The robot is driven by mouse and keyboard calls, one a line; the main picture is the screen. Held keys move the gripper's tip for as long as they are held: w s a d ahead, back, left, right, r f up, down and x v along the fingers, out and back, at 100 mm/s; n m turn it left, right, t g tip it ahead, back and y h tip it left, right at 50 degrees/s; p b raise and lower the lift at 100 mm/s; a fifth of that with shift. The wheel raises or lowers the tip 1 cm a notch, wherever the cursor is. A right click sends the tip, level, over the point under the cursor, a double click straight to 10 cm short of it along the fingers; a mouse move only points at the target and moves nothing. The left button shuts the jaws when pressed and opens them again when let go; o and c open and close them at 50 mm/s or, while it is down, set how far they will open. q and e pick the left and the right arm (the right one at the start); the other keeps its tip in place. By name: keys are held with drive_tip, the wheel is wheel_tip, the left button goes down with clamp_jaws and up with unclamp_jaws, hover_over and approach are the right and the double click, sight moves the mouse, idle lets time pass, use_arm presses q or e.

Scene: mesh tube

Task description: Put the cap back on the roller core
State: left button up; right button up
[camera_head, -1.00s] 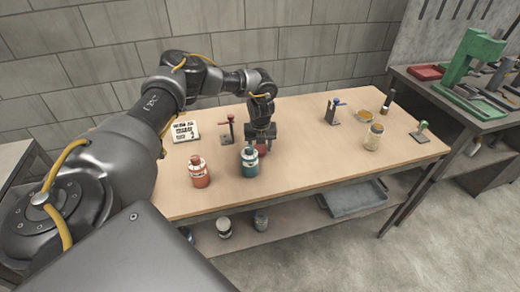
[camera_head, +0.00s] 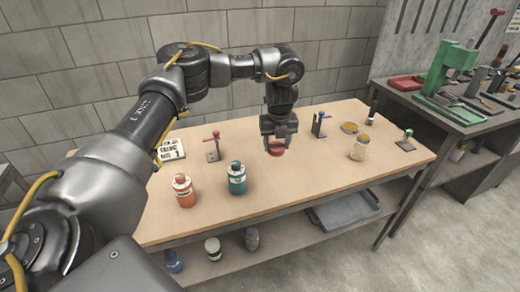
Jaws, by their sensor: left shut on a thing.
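My left gripper (camera_head: 277,142) points down over the middle of the workbench (camera_head: 300,185). It is shut on a small round red piece (camera_head: 277,149), which looks like a cap. The fingers cover its sides, and I cannot tell its height above the bench. The gripper is right of a teal bottle (camera_head: 237,179) and left of a small stand with a blue top (camera_head: 319,126). I cannot tell for sure which thing is the roller core. My right gripper is out of view.
An orange-red bottle (camera_head: 184,191), a red-topped stand (camera_head: 212,147) and a printed card (camera_head: 171,149) are left. A pale jar (camera_head: 360,148), a yellow dish (camera_head: 349,127) and a green-topped stand (camera_head: 405,141) are right. The front middle of the bench is clear.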

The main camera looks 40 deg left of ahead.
use_arm(q)
drive_tip(key=shift+w+d+r, duration=0.2)
drive_tip(key=shift+d+r, duration=0.15)
drive_tip(key=shift+d, duration=0.4)
drive_tip(key=shift+w+d+r, duration=0.2)
drive_tip(key=shift+d+r, duration=0.15)
drive_tip(key=shift+d, duration=0.4)
drive_tip(key=s+d+r+n+g, duration=0.1)
drive_tip(key=s+d+r+n, duration=0.3)
drive_tip(key=s+n, duration=0.4)
drive_tip(key=s+d+r+n+g, duration=0.1)
drive_tip(key=s+d+r+n, duration=0.3)
drive_tip(key=n, duration=1.1)
drive_tip(key=shift+s+d+n+h, duration=0.35)
drive_tip(key=shift+s+d, duration=0.65)
drive_tip(key=shift+s, duration=1)
